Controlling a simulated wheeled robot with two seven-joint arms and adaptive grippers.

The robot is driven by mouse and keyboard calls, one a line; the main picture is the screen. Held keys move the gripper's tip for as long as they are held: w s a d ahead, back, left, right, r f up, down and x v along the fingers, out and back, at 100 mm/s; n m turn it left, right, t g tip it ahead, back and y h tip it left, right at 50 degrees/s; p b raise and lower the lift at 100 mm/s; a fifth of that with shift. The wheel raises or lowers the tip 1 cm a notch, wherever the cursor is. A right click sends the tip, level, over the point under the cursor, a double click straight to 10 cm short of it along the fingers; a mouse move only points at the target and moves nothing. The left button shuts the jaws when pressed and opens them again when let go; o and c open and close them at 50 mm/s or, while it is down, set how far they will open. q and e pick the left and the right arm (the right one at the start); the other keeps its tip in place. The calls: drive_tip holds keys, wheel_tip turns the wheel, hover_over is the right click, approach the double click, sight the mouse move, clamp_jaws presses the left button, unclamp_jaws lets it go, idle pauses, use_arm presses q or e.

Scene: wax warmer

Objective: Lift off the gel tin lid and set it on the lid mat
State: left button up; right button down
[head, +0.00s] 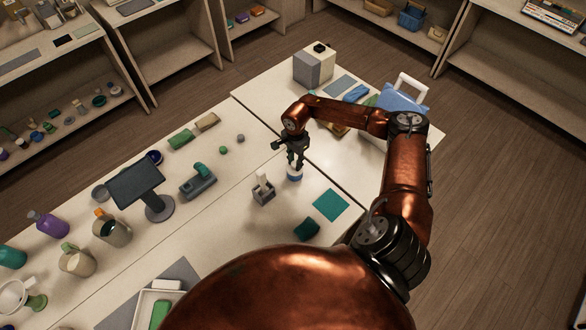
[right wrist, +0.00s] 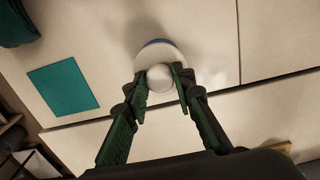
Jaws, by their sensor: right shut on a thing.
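The gel tin (head: 294,178), white with a blue band, stands on the table below my right gripper (head: 297,160). In the right wrist view, a pale round lid (right wrist: 162,54) with a ball-shaped knob (right wrist: 160,78) lies between the fingers of my right gripper (right wrist: 161,72). The fingers are shut on the knob. A little blue (right wrist: 155,42) shows past the lid's far edge. I cannot tell whether the lid rests on the tin or is slightly raised. A flat teal square, likely the lid mat (head: 330,205), lies bare nearby; it also shows in the right wrist view (right wrist: 63,88). My left gripper is out of view.
A small grey-and-white holder (head: 263,190) stands close left of the tin. A dark green block (head: 306,229) lies near the teal square. A tablet on a stand (head: 137,185) and a grey-green device (head: 198,181) are farther left. A seam between tables runs behind the tin.

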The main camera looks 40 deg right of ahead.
drive_tip(key=shift+r, duration=0.2)
drive_tip(key=shift+r+p, duration=0.8)
drive_tip(key=shift+r, duration=1.1)
drive_tip(key=shift+s+f, duration=0.1)
drive_tip(key=shift+s+f, duration=0.2)
drive_tip(key=shift+s, duration=0.1)
drive_tip(key=s+d+f+b, duration=0.1)
drive_tip(key=s, duration=0.8)
drive_tip(key=s+d+f+b, duration=0.1)
drive_tip(key=s, duration=0.9)
drive_tip(key=shift+d, duration=0.4)
drive_tip(key=shift+b, duration=0.35)
